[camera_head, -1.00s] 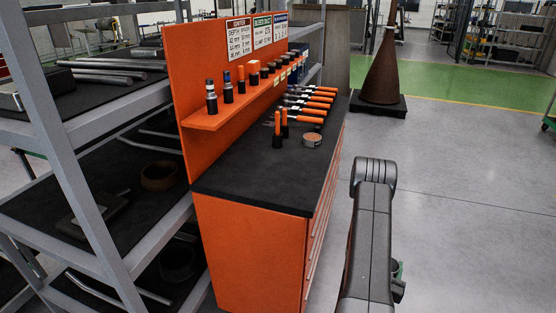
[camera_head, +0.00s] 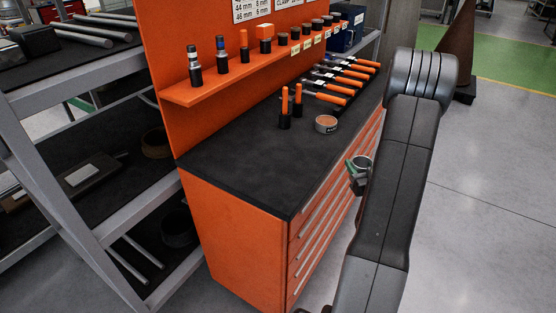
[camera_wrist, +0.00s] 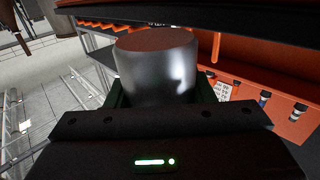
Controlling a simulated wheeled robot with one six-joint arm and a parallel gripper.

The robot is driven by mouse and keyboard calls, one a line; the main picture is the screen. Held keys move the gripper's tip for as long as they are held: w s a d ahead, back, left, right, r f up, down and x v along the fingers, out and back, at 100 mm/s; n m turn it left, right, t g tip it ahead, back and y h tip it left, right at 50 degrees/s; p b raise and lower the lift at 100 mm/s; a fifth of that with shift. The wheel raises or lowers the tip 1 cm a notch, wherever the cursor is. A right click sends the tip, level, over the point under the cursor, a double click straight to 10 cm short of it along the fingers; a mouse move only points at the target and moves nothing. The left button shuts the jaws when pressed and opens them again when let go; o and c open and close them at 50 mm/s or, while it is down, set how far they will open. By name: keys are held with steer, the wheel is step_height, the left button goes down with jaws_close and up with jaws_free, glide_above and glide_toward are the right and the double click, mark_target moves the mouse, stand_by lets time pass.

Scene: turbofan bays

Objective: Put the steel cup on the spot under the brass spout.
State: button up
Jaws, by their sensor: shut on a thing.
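My gripper (camera_wrist: 160,93) is shut on the steel cup (camera_wrist: 157,65), a shiny grey cylinder that fills the middle of the wrist view. Green-edged fingers flank it on both sides. In the head view the cup (camera_head: 362,162) shows small beside my arm, with part of my gripper (camera_head: 357,176) behind the arm link. It is off the right front side of the orange cabinet and apart from its top. I cannot make out a brass spout or a spot under one in either view.
The orange cabinet (camera_head: 240,235) has a mostly bare black top (camera_head: 250,155). An orange ledge (camera_head: 205,93) holds small tools. A grey rack (camera_head: 60,195) stands left; open floor lies right.

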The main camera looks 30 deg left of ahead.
steer(key=s+a+r+n+g+y, duration=0.5)
steer(key=s+a+r+g, duration=0.1)
steer(key=r, duration=0.4)
steer(key=shift+s+n+g, duration=0.4)
steer(key=shift+s+g, duration=0.3)
steer(key=shift+s+a, duration=0.2)
steer(key=shift+g, duration=0.3)
steer(key=w+a+f, duration=0.1)
steer(key=a, duration=0.2)
steer(key=w+a+f+p, duration=0.1)
steer(key=a+f, duration=0.1)
steer(key=a, duration=0.1)
steer(key=w+a+f, duration=0.1)
steer(key=a+f, duration=0.1)
steer(key=a, duration=0.1)
steer(key=shift+w+a, duration=0.15)
steer(key=shift+a, duration=0.05)
steer(key=a+f, duration=0.1)
steer(key=w+a+f+p, duration=0.1)
steer(key=a, duration=0.1)
steer(key=shift+w+a+f, duration=0.15)
steer(key=shift+a+f, duration=0.15)
steer(key=shift+f, duration=0.05)
steer(key=shift+f, duration=0.25)
steer(key=o, duration=1)
